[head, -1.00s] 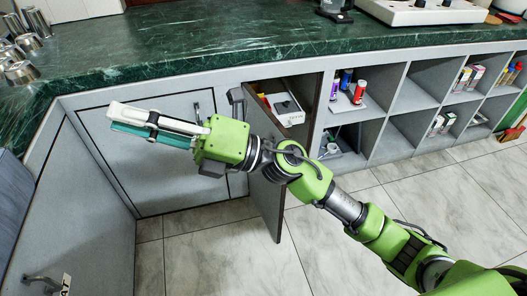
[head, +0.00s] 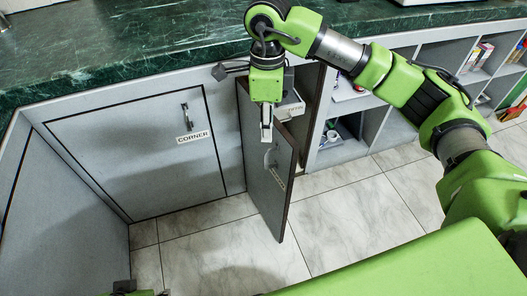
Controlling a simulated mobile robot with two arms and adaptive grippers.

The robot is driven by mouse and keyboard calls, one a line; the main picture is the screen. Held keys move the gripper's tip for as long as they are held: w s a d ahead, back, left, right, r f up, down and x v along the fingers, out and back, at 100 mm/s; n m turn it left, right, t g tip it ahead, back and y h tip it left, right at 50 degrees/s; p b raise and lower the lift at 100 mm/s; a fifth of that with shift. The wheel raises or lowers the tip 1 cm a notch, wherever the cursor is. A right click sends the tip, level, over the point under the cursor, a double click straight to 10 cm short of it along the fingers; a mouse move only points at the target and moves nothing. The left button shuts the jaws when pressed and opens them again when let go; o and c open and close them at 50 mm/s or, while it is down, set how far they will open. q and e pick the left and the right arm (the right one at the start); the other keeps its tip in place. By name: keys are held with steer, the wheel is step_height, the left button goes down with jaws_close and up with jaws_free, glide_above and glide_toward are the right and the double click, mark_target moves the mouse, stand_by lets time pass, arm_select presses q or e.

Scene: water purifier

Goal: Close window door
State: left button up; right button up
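A grey cabinet door (head: 268,185) under the counter stands open and swung out into the room.
A shut cabinet door labelled CORNER (head: 140,150) is to the left. Above runs a green marble counter (head: 130,50). Open shelves (head: 395,130) with small items are to the right. The tiled floor (head: 340,220) before the open door is clear.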

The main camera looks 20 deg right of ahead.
mark_target(266, 152)
steer(key=f+b, duration=0.1)
steer(key=f, duration=0.9)
steer(key=shift+s+f+b, duration=0.2)
steer(key=shift+f+b, duration=0.05)
steer(key=shift+b, duration=0.1)
steer(key=shift+a+f, duration=0.1)
steer(key=shift+f, duration=0.4)
arm_select(q)
steer(key=shift+w+d+f+t, duration=0.15)
steer(key=shift+w+f+t, duration=0.15)
steer(key=shift+w, duration=0.3)
steer(key=shift+w+d+f+t, duration=0.2)
steer(key=shift+w+f, duration=0.2)
steer(key=shift+w, duration=0.15)
arm_select(e)
steer(key=shift+f, duration=0.7)
steer(key=shift+w, duration=0.15)
jaws_close()
